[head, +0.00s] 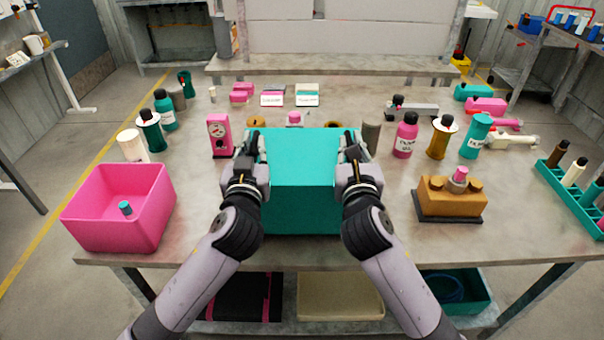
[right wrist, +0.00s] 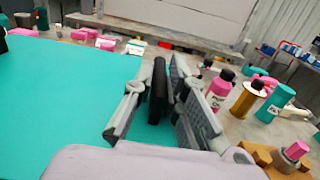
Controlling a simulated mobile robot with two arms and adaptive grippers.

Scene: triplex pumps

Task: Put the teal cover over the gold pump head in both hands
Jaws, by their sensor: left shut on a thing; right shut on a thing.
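The teal cover (head: 305,180) is a large box shape in the middle of the head view, between my two grippers. My left gripper (head: 250,150) is shut on its left side and my right gripper (head: 354,152) on its right side. In the right wrist view, a black upright piece (right wrist: 158,92) stands between the right fingers beside the teal top. Whether the cover touches the table cannot be told. The gold pump head (head: 440,200), a block with round brown caps and a pink-topped fitting, sits uncovered on a dark base to the right, apart from the cover.
A pink bin (head: 115,218) stands at the front left, holding a small teal-capped item. Bottles, including a pink one (head: 405,136), stand behind the pump head. A teal rack (head: 570,195) is at the far right. A pink gauge box (head: 219,135) stands behind my left gripper.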

